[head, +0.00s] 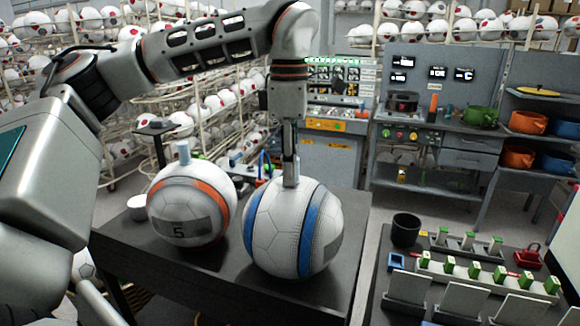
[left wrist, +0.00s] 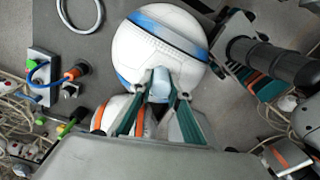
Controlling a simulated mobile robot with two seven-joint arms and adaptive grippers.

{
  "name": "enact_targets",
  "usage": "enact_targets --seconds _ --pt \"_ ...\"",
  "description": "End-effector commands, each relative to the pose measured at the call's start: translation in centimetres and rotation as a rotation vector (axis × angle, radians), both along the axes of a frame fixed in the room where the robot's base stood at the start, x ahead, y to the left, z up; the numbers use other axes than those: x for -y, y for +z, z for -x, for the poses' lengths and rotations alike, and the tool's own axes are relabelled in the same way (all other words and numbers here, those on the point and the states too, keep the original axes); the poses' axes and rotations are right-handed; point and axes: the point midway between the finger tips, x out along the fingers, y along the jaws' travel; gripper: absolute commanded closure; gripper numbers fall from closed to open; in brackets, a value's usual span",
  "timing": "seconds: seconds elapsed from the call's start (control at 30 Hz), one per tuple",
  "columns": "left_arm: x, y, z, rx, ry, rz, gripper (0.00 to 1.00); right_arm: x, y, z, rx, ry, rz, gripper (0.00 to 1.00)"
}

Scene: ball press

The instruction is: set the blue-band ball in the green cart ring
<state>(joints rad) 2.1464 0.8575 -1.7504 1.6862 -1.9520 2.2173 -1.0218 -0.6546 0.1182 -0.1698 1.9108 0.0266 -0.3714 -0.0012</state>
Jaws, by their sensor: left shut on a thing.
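The blue-band ball (head: 293,245) is white with blue stripes and sits over the dark table. I cannot tell whether it touches the tabletop. It also shows in the left wrist view (left wrist: 150,45). My left gripper (head: 290,178) points down from above and is shut on the pale peg (left wrist: 160,84) at the top of this ball. My right gripper is not in view. I cannot make out a green cart ring in either view.
An orange-band ball (head: 190,205) with a pale peg stands close to the left of the blue-band ball. The dark table (head: 225,285) has some bare room in front. A rack bench with a black cup (head: 405,230) is at right. Wire racks of balls stand behind.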

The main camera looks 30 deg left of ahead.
Motion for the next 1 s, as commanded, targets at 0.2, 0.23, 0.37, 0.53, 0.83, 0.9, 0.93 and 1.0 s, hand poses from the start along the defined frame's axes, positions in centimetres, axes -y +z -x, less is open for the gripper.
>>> enact_targets --seconds 0.2,0.23,0.37,0.53,0.83,0.9,0.93,1.0 --pt "0.0 -0.1 0.0 0.0 0.0 0.0 0.66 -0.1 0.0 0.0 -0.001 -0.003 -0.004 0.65" --pt "0.0 -0.1 0.0 0.0 0.0 0.0 0.66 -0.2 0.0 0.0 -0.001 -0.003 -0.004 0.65" --pt "0.0 -0.1 0.0 0.0 0.0 0.0 0.66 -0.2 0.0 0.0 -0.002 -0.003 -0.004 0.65" --pt "0.0 0.3 0.0 0.001 0.001 0.0 0.66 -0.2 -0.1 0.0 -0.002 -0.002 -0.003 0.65" --pt "0.0 5.5 -0.1 0.005 0.002 -0.002 0.66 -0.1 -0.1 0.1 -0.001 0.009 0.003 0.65" --pt "0.0 7.0 0.0 0.004 0.003 -0.001 0.66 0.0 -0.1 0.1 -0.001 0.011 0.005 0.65" --pt "0.0 7.6 -0.1 0.005 0.002 -0.002 0.66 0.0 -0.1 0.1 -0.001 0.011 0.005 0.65" --pt "-0.1 8.9 0.0 0.004 0.002 -0.001 0.66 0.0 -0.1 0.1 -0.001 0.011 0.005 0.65"
